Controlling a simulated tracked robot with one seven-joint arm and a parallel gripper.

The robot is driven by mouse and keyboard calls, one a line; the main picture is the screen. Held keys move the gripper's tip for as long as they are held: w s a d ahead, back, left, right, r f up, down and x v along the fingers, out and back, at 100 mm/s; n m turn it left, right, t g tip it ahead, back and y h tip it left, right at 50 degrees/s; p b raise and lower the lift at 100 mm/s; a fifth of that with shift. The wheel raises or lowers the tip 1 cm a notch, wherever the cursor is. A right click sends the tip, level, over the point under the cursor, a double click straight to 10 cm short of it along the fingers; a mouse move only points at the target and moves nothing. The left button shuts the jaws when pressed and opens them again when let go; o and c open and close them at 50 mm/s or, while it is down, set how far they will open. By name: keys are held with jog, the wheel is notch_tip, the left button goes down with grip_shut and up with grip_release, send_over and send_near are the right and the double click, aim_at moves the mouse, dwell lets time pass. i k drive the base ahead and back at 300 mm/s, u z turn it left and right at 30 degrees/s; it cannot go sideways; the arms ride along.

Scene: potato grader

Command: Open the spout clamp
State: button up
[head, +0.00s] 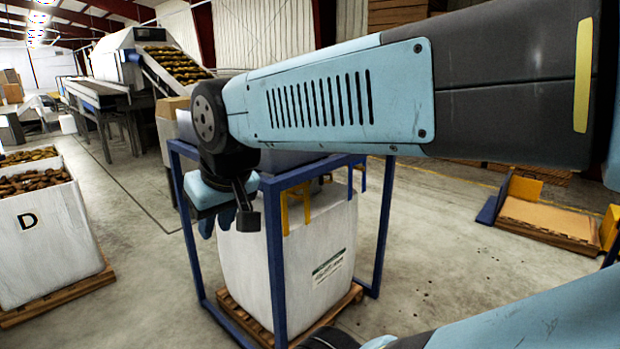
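My arm reaches across the picture from the right, and my gripper (218,224) points down at the near left side of a blue frame (272,250). A big white bag (290,265) with a printed label hangs or stands inside the frame, over a wooden pallet (338,305). I cannot make out the spout clamp. My arm and wrist cover much of the area above the bag.
Yellow hooks (284,213) hang at the frame's top. A white bag marked D (40,245), full of potatoes, stands on a pallet at left. A grading machine with a conveyor (172,62) is behind. A wooden platform (545,220) lies at right. The floor between is clear.

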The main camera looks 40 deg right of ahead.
aim_at(322, 181)
jog(key=u, duration=0.25)
jog(key=i, duration=0.75)
jog(key=z, duration=2.05)
